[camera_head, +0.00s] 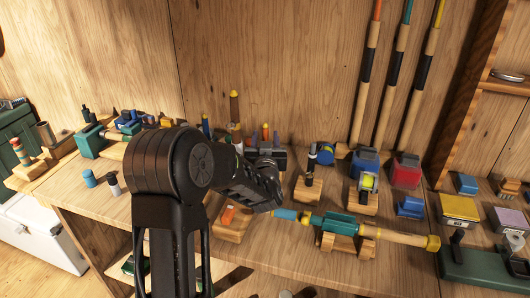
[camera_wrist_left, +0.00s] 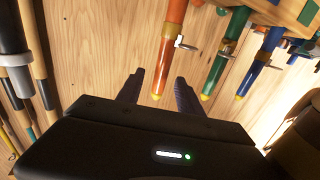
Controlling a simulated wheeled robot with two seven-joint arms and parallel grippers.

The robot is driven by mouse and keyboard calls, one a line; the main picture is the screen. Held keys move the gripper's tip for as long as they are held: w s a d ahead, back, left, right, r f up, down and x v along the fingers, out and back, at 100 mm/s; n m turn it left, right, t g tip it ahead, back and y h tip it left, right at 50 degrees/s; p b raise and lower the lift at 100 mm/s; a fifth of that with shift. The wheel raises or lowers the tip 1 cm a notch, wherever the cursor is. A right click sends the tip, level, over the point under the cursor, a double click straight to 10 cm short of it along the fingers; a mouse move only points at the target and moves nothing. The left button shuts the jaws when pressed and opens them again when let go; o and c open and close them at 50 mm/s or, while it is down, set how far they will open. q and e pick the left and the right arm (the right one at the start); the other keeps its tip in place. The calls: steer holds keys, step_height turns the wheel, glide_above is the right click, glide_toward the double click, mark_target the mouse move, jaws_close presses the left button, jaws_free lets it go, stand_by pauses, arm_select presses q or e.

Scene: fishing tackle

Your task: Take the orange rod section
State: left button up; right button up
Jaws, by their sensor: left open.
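The orange rod section (camera_head: 265,133) stands upright with its yellow tip up, seen in the head view just above my left gripper. In the left wrist view, which looks upside down, the orange rod section (camera_wrist_left: 169,50) shows a metal ring, and its yellow tip lies between the fingers. My left gripper (camera_head: 264,140) is open, with one finger on each side of the rod section. It also shows in the left wrist view (camera_wrist_left: 158,92), with gaps beside the rod. The lower part of the rod section is hidden by my gripper in the head view. My right gripper is out of view.
Green (camera_wrist_left: 222,60) and blue (camera_wrist_left: 258,65) rod sections stand close beside the orange one. A teal reel-like piece on a rod (camera_head: 338,224) lies on a wooden stand in front. Long rods (camera_head: 405,60) lean on the back wall. Blue (camera_head: 365,163) and red boxes stand right.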

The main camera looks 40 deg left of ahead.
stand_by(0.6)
arm_select(q)
jaws_close()
stand_by(1.2)
